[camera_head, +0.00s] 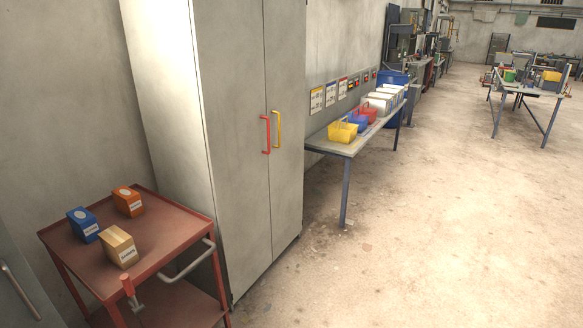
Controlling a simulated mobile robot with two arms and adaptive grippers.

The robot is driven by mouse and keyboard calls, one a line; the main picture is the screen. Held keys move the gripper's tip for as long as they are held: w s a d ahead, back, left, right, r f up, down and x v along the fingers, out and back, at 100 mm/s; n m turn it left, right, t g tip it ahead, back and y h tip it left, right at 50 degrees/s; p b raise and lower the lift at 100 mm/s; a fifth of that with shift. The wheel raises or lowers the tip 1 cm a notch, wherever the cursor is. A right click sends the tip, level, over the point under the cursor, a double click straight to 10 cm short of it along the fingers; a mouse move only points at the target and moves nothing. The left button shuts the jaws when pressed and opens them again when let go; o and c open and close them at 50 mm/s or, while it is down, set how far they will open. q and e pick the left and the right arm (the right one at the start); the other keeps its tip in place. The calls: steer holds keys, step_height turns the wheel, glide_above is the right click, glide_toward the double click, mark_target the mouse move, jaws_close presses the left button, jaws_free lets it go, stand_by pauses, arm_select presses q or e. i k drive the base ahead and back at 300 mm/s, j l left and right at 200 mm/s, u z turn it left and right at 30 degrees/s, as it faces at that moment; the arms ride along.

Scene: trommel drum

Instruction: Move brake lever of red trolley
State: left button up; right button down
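A red trolley (165,247) stands at the lower left, beside a tall grey cabinet. A small red lever (128,286) with a grey metal mount below it sits at the trolley's near edge; I take it to be the brake lever. It stands roughly upright. A grey bar handle (190,264) curves out from the trolley's right side. Neither of my grippers shows in the head view, and nothing is seen touching the lever.
A blue box (84,226), an orange box (128,202) and a tan box (118,248) stand on the trolley top. The tall cabinet (237,190) has red and yellow handles. A table (340,148) holds baskets.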

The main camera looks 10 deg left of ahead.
mark_target(126, 282)
steer(key=u, duration=1.25)
